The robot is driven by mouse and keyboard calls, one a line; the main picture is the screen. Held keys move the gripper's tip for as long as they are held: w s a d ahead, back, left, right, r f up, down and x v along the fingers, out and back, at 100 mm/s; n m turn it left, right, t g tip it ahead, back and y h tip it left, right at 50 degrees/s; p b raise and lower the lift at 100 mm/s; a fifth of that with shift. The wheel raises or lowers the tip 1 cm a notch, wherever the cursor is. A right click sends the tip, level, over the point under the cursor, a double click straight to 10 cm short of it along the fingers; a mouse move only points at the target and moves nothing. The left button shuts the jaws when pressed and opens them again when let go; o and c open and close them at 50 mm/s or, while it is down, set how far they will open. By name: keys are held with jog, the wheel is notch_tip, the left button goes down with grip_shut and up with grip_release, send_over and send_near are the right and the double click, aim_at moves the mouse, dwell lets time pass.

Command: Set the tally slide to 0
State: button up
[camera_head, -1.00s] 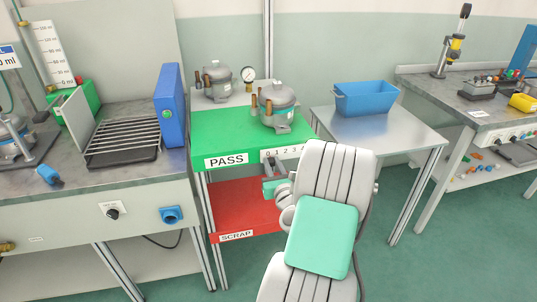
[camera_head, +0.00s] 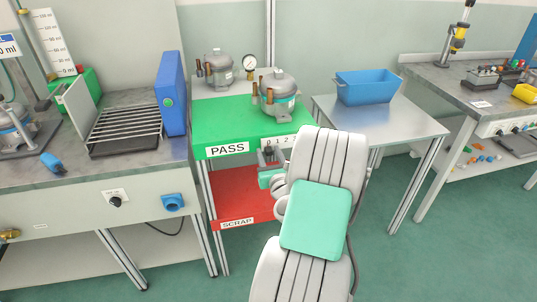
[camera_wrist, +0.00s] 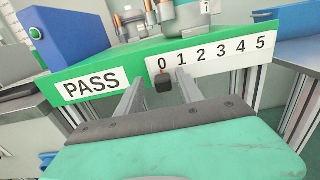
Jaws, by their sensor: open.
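The tally slide, a small dark block (camera_wrist: 163,85) with a red mark above it, sits at the front edge of the green PASS shelf. It lies below the 0 of the white number strip (camera_wrist: 222,52), which reads 0 to 5. My gripper (camera_wrist: 160,75) is open, with one finger on each side of the slide; gaps show on both sides. In the head view my gripper (camera_head: 270,158) is at the shelf's front edge under the strip. The slide cannot be made out there, and my arm covers the strip's right part.
The red SCRAP shelf (camera_head: 240,207) lies below. A metal table with a blue bin (camera_head: 365,87) stands to the right. A bench with a rack (camera_head: 125,130) stands to the left.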

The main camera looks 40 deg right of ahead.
jog(key=b+v, duration=0.1)
jog(key=v, duration=0.6)
jog(key=shift+s+a+b, duration=0.25)
jog(key=shift+b, duration=0.05)
